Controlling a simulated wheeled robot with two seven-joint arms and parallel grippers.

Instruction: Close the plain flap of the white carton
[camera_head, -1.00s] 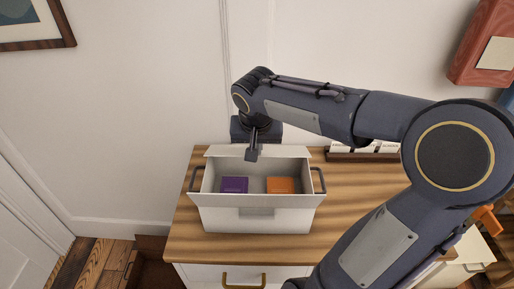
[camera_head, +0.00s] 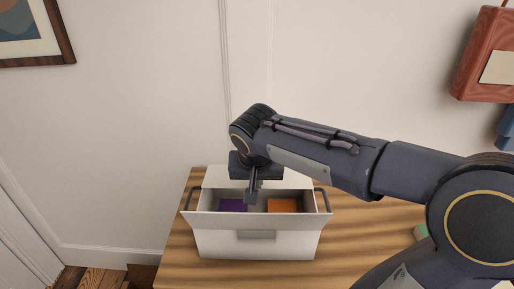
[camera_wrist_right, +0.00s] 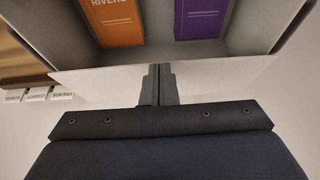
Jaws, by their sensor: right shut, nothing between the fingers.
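The white carton (camera_head: 215,243) stands on the wooden top with its mouth open. A plain white flap (camera_head: 292,179) stands out along its far edge; in the right wrist view this flap (camera_wrist_right: 95,85) is a pale strip beside the opening. A grey tab (camera_head: 257,235) marks the near side. Inside lie a purple box (camera_head: 232,205) and an orange box (camera_head: 282,205). My right gripper (camera_head: 251,199) is shut and empty, pointing down at the far edge. In the wrist view its fingers (camera_wrist_right: 158,70) overlap the flap; contact is unclear. My left gripper is out of view.
The wooden top (camera_head: 175,255) is bare to the left. A wall (camera_head: 150,120) rises close behind. Small lettered white blocks (camera_wrist_right: 35,95) show in the wrist view.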

